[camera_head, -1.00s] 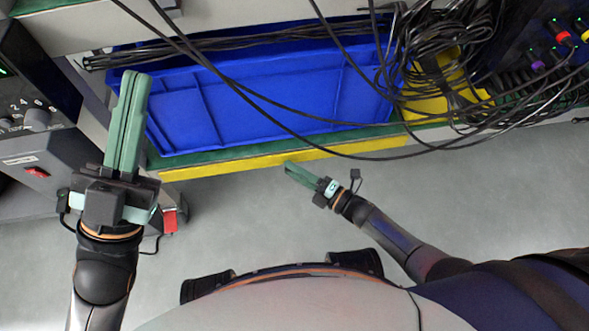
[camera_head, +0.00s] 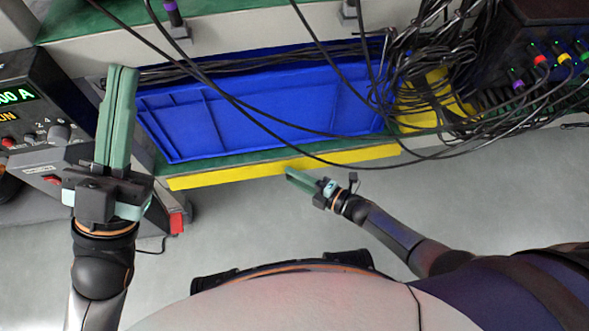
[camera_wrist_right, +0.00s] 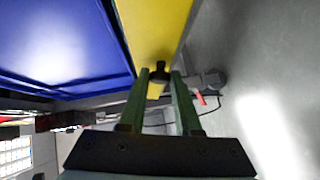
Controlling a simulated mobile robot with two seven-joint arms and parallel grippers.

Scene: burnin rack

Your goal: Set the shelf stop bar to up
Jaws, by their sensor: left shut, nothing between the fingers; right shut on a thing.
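The shelf stop bar (camera_head: 240,173) is a long yellow strip along the front edge of the lower shelf, below the blue bin. In the right wrist view the yellow bar (camera_wrist_right: 160,28) runs away from my fingers and has a small black knob (camera_wrist_right: 159,70) on it. My right gripper (camera_head: 289,172) is at the bar's lower edge. In the wrist view its green fingertips (camera_wrist_right: 159,78) are on either side of the black knob, shut on it. My left gripper (camera_head: 121,70) is shut and empty, pointing up at the left of the blue bin, away from the bar.
A blue bin (camera_head: 250,105) lies on the lower shelf behind the bar. Black cables (camera_head: 430,60) hang across the shelf front and bundle at the right. An instrument with a lit display (camera_head: 15,97) stands at the left. The grey floor in front is clear.

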